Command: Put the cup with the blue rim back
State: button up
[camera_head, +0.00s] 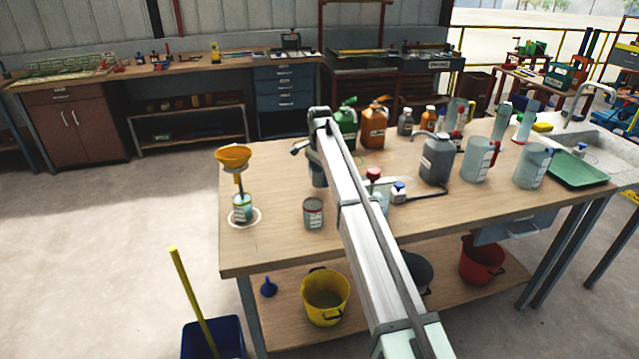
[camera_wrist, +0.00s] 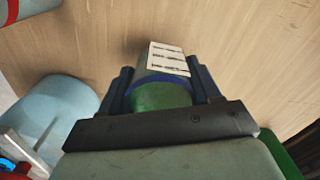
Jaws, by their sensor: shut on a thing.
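My gripper (camera_wrist: 165,98) is shut on the cup with the blue rim (camera_wrist: 160,88), with one finger on each side of it. The cup has a grey-green body, a white printed label, and green showing inside the blue rim. In the wrist view its rim faces the gripper's base and bare wood lies beyond it. In the head view my gripper (camera_head: 303,148) is over the middle of the workbench, and the cup (camera_head: 318,178) shows partly behind my arm. I cannot tell whether the cup touches the bench.
A stand with an orange funnel (camera_head: 233,157) over a small container (camera_head: 242,210) is at the left. Bottles and jugs (camera_head: 437,158) crowd the right.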

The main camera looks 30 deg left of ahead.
aim_at(319, 183)
jog(key=shift+f, duration=1.45)
jog(key=o, duration=1.1)
jog(key=shift+f, duration=0.1)
notch_tip(319, 183, up, 12)
jog(key=shift+r, duration=0.15)
